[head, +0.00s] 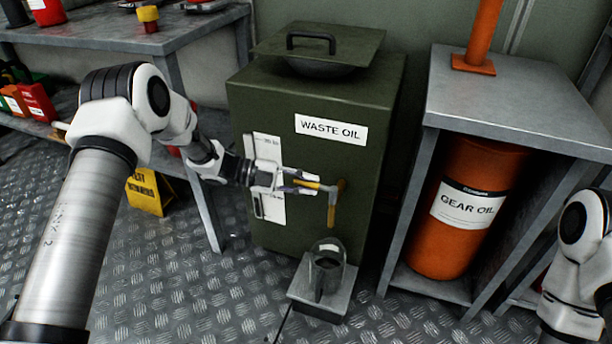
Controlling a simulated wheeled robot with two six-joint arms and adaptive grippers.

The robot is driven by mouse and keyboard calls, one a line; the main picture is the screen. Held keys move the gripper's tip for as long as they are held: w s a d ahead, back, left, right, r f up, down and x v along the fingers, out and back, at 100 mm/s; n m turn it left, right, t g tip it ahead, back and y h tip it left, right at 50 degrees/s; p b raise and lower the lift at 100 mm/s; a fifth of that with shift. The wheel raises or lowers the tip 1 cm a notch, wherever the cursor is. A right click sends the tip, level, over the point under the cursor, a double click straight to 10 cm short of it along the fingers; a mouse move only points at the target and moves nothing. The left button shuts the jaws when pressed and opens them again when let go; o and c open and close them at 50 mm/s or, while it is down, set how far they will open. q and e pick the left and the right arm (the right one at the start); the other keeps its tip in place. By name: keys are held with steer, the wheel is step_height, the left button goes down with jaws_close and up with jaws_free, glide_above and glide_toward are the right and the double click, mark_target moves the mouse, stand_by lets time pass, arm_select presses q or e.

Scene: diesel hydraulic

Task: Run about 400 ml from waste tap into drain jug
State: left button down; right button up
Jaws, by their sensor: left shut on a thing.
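The dark green waste oil tank (300,200) stands in the middle, with a white "WASTE OIL" label on its front. Its brass waste tap (333,200) sticks out of the front and points down. My left gripper (308,184) is shut on the tap's yellow handle, which lies roughly sideways. The clear drain jug (326,270) stands upright below the tap on a small grey stand (318,301). The jug holds something dark low down; I cannot tell its level. No stream of oil is clear to see. The gripper of my right arm, at the right edge, is out of view.
A grey metal bench (520,110) with an orange gear oil drum (465,210) beneath stands on the right. A workbench (120,35) is at the back left. A yellow floor sign (147,192) stands behind my left arm. The tread-plate floor in front is clear.

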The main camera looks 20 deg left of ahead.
arm_select(q)
steer(key=c, duration=1.1)
jaws_free()
steer(key=shift+d, duration=0.1)
steer(key=v, duration=1.2)
